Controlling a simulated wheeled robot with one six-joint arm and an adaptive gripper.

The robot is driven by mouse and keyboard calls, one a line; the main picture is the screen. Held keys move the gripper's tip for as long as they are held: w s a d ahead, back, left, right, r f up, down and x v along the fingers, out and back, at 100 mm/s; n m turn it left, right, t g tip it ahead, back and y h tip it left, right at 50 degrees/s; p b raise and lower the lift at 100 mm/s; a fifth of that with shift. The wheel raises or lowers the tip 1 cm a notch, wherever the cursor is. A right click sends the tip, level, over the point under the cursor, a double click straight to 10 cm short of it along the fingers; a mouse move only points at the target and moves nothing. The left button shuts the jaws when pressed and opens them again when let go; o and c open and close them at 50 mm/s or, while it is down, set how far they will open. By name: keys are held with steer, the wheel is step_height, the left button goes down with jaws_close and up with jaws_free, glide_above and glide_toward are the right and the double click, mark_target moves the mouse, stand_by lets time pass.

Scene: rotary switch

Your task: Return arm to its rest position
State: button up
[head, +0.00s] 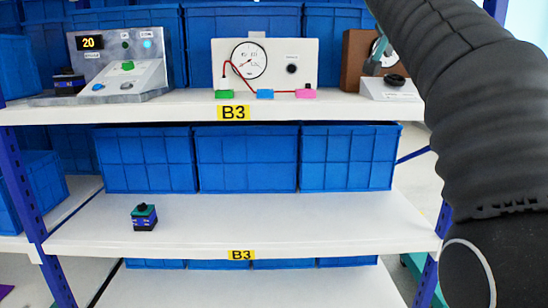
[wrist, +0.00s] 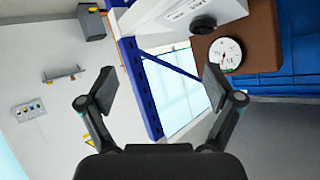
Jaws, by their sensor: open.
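My gripper (wrist: 158,88) is open in the wrist view, with its two fingers wide apart and nothing between them. In the head view my dark arm comes down the right side, and part of the gripper (head: 377,58) shows in front of the right-hand panel. That brown panel (head: 355,62) carries a round gauge, partly hidden, and a white box with a black rotary knob (head: 395,79). In the wrist view the knob (wrist: 203,24) and the white gauge (wrist: 225,55) appear at the upper right, apart from the fingers.
The white upper shelf (head: 180,112) also holds a grey control panel (head: 125,60) and a white gauge panel (head: 292,75) with red leads. A small blue-black block (head: 144,218) sits on the middle shelf (head: 290,225). Blue bins (head: 247,158) line the back.

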steer(key=s+a+f+n+g+y, duration=0.1)
steer(key=a+f+n+y, duration=0.2)
steer(key=f, duration=0.6)
steer(key=a+f+n+g+y, duration=0.1)
steer(key=a+f+n, duration=0.1)
steer(key=f+n, duration=0.5)
steer(key=s+a+f+g+y, duration=0.1)
steer(key=s+a+f+y, duration=0.1)
steer(key=s+f, duration=1.1)
steer(key=s+a+f+n+y, duration=0.1)
steer(key=s+a+f, duration=0.4)
steer(key=s+f, duration=0.8)
steer(key=s, duration=0.3)
steer(key=shift+s+f+g+y, duration=0.25)
steer(key=shift+f+g+y, duration=0.15)
